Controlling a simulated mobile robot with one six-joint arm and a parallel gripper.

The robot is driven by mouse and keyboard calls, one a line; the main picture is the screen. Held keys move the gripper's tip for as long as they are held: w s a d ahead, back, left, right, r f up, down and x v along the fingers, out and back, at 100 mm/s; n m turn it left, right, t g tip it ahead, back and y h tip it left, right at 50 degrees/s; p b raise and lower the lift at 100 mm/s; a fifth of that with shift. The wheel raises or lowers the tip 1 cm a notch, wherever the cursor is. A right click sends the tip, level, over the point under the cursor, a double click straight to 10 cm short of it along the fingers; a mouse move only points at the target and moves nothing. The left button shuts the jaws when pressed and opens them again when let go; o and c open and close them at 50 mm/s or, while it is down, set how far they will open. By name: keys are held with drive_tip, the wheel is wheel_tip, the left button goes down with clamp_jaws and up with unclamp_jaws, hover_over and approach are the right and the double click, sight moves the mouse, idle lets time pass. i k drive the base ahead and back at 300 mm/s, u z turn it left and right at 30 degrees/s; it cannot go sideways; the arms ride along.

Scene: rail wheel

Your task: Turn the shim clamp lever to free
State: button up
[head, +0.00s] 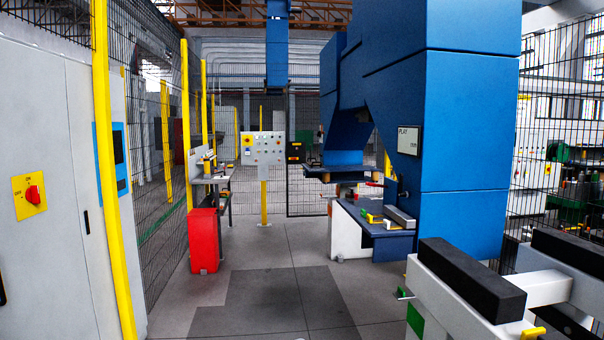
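I cannot tell for sure which part is the shim clamp lever. A blue press (465,130) stands right of centre, with a dark work table (365,228) at its foot. On that table are a small yellow part (375,218) and a grey block (399,217). A small red part (374,184) shows just above the table. A small green-ended handle (403,293) sticks out from the white stand at the lower right. These parts are too small to read a lever setting. My gripper is not in view.
A white stand (450,305) with black pads fills the lower right. A red box (204,240) stands left of the aisle. A grey cabinet (50,190) with a red rotary switch (33,194) is at the left. A control panel (263,148) stands behind. The middle floor is clear.

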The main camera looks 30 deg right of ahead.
sight(401, 194)
drive_tip(key=u, duration=0.05)
drive_tip(key=i, duration=2.55)
drive_tip(key=z, duration=3)
drive_tip(key=i, duration=1)
